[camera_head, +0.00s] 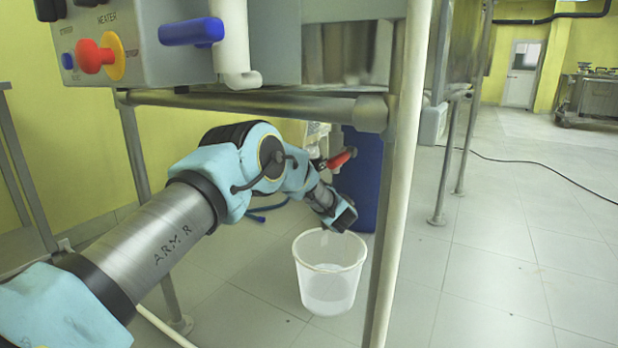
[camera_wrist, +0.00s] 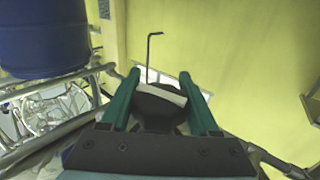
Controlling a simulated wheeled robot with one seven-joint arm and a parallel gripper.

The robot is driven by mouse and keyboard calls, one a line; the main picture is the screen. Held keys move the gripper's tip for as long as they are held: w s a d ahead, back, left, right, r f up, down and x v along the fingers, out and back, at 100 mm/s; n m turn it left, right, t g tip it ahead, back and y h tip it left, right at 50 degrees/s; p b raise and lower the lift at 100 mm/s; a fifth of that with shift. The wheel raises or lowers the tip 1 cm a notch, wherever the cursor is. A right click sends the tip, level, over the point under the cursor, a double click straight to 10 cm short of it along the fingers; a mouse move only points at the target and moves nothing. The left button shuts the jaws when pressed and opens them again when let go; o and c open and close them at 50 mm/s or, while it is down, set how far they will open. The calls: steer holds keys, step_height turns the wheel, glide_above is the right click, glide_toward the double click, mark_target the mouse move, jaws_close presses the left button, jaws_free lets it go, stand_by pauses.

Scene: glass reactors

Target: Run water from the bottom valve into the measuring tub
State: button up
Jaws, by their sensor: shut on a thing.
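The measuring tub (camera_head: 329,286) is a white, translucent, open bucket. In the head view it appears upright under the metal frame. My gripper (camera_head: 343,218) is just above the tub's rim and pointed downward to the right. In the wrist view its two green fingers (camera_wrist: 161,96) flank a pale bar (camera_wrist: 165,94) in front of a dark round part. I cannot tell what the bar belongs to. A red handle (camera_head: 341,159) shows behind my wrist, and I cannot tell if it is the bottom valve's. The water level in the tub is unclear.
A blue drum (camera_head: 359,176) stands behind my gripper and also shows in the wrist view (camera_wrist: 42,38). A frame post (camera_head: 397,190) stands right of the tub. A control box (camera_head: 130,45) and a blue-handled valve (camera_head: 192,31) are above. Open tiled floor (camera_head: 500,260) lies right.

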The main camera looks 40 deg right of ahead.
steer(key=shift+a+n+t+y, duration=0.15)
steer(key=shift+n+t+y, duration=0.25)
steer(key=shift+n+y, duration=0.5)
steer(key=shift+w+a+y, duration=0.1)
steer(key=shift+y, duration=0.4)
steer(key=o, duration=1.4)
steer(key=shift+p+v, duration=2.05)
steer(key=shift+v, duration=3.35)
steer(key=shift+f, duration=0.1)
